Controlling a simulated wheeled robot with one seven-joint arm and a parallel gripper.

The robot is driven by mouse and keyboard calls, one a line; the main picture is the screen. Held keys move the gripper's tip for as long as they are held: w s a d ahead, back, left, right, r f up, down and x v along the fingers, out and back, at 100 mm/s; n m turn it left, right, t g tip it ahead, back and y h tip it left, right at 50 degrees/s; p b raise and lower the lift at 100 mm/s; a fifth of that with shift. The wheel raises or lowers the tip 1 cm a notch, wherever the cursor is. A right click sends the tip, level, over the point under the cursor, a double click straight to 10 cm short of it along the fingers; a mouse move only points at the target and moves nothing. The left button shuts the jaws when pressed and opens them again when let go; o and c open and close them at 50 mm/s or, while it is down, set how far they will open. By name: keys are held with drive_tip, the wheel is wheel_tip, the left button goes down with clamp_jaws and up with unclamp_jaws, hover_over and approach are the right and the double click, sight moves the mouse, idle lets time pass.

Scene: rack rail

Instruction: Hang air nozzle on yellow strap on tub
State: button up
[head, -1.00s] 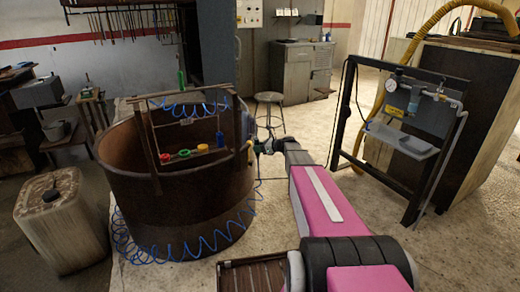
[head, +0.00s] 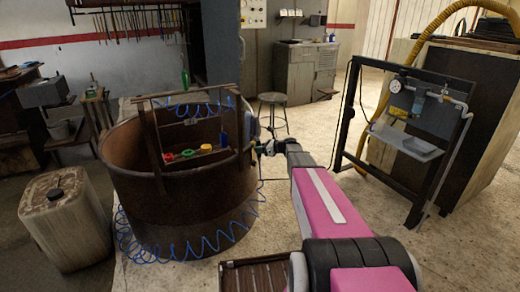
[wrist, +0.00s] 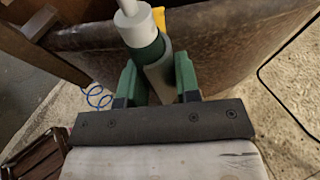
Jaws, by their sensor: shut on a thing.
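My gripper (wrist: 157,85) is shut on the air nozzle (wrist: 145,45), which has a white tip, a dark green band and a grey body between the green fingers. In the head view my gripper (head: 262,148) is at the right rim of the rusty round tub (head: 185,210). The tub wall (wrist: 215,50) fills the upper wrist view, just beyond the nozzle. A bit of the yellow strap (wrist: 160,17) shows right behind the nozzle tip; the rest is hidden. I cannot tell whether the nozzle touches the strap.
A blue coiled hose (head: 185,250) droops around the tub's front and also shows in the wrist view (wrist: 97,97). A rack with coloured items (head: 187,155) spans the tub. A stained canister (head: 68,215) stands left, a stool (head: 273,100) behind, a black frame (head: 385,170) right.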

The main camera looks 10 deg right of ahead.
drive_tip(key=shift+f, duration=0.95)
drive_tip(key=shift+f, duration=0.2)
drive_tip(key=shift+f, duration=0.35)
drive_tip(key=shift+f, duration=0.2)
drive_tip(key=o, duration=0.8)
drive_tip(key=shift+c, duration=0.2)
